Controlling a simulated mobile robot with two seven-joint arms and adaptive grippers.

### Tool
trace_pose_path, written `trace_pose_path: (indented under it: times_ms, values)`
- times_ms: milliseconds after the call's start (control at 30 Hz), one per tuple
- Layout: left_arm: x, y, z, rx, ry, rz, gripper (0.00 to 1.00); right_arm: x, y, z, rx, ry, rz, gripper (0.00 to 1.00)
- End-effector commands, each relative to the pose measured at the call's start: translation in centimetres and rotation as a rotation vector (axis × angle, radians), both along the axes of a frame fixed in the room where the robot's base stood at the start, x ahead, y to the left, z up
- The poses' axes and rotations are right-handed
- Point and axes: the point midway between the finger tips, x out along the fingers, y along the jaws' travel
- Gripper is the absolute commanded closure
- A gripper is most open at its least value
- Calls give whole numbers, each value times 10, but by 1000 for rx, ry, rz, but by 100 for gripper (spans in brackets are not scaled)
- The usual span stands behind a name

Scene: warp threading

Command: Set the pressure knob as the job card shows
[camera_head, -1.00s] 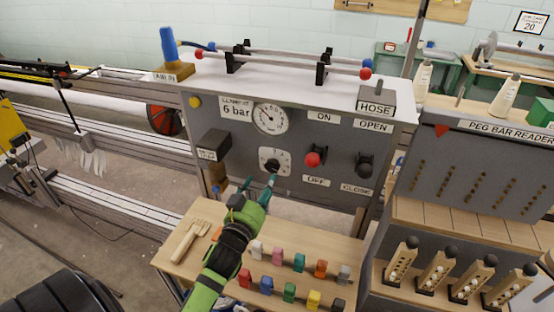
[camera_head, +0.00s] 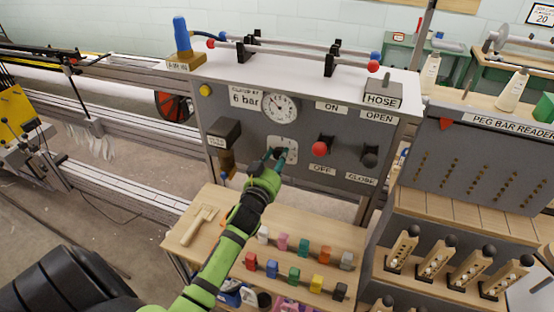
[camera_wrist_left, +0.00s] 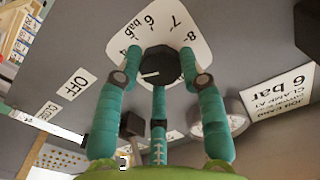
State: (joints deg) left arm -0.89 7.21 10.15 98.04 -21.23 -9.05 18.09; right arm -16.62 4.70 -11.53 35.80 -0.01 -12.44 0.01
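The pressure knob (camera_wrist_left: 160,65) is black with a white line, on a white scale plate (camera_wrist_left: 190,40) with numbers on the grey panel. In the head view the plate (camera_head: 291,143) is partly covered by my left gripper (camera_head: 279,155). My left gripper (camera_wrist_left: 160,78) has its green fingers around the knob, one on each side and one below; they look spread, and contact is unclear. The job card (camera_head: 245,97) reads 6 bar and also shows in the left wrist view (camera_wrist_left: 285,95). A round gauge (camera_head: 280,107) sits beside it. My right gripper is not in view.
A red knob (camera_head: 320,149) and a black knob (camera_head: 370,158) stand right of the scale plate. A dark box (camera_head: 222,133) juts out on the left. Below, a wooden shelf (camera_head: 205,200) holds a wooden fork and several coloured blocks.

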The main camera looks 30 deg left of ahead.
Motion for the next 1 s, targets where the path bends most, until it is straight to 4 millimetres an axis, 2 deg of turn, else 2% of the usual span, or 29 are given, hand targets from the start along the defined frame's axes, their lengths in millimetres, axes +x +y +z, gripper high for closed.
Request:
trace_pose_path:
  times_ms: [200, 467, 667, 1000]
  values:
    - [-1, 1, -5, -2, 12, 3, 94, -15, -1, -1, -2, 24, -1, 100]
    - [-1, 1, -7, 41, 27, 3, 94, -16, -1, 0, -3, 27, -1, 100]
    - [-2, 2, -8, 153, 57, 5, 94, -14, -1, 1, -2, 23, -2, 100]
    - [-3, 3, -9, 454, 133, 5, 94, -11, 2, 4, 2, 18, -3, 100]
